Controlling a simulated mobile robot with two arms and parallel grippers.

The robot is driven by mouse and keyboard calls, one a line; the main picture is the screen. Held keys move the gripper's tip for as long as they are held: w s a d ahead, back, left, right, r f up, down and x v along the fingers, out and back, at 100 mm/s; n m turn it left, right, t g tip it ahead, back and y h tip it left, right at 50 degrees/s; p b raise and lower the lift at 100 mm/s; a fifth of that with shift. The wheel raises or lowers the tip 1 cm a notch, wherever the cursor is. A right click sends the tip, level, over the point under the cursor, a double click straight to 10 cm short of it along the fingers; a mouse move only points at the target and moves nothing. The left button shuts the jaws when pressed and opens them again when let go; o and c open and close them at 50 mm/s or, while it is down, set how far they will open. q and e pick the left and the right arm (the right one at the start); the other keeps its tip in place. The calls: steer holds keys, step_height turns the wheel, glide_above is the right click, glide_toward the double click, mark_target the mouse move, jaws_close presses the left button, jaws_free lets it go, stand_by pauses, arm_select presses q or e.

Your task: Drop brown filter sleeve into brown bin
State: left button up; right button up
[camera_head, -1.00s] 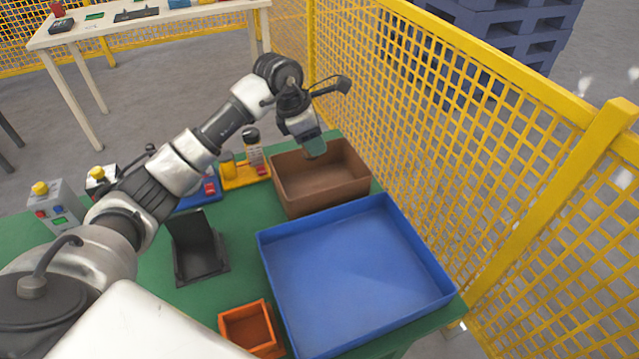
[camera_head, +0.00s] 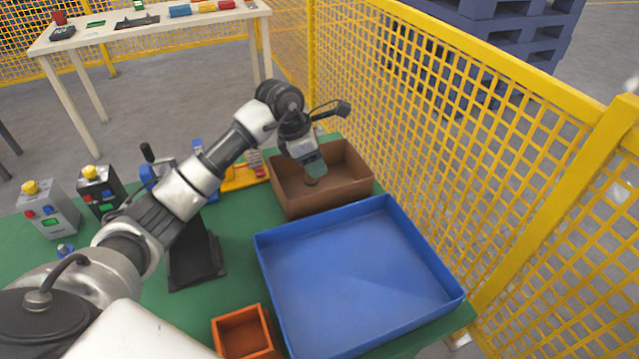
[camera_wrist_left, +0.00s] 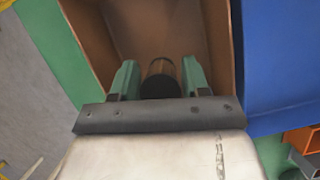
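The brown bin (camera_head: 347,190) stands at the far right of the green table, beside the blue tray. My left gripper (camera_head: 311,172) points down into the bin's opening, near its left side. In the left wrist view the brown filter sleeve (camera_wrist_left: 161,75) sits upright between the two green fingers (camera_wrist_left: 160,82), with its dark end towards the palm. The fingers look shut on it. In the head view the sleeve (camera_head: 312,181) shows only as a small brown end under the fingertips. The bin's walls (camera_wrist_left: 88,38) surround it in the wrist view. My right gripper is not in view.
The large blue tray (camera_head: 360,320) and an orange box (camera_head: 243,333) lie nearer. A black holder (camera_head: 195,262), a yellow stand (camera_head: 240,180) and button boxes (camera_head: 48,212) are to the left. A yellow mesh fence (camera_head: 470,150) runs close along the right.

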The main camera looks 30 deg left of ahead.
arm_select(q)
steer(key=o, duration=0.4)
steer(key=shift+c, duration=0.2)
steer(key=v, duration=1)
steer(key=shift+r, duration=0.35)
steer(key=shift+s+a, duration=0.1)
steer(key=shift+s, duration=0.05)
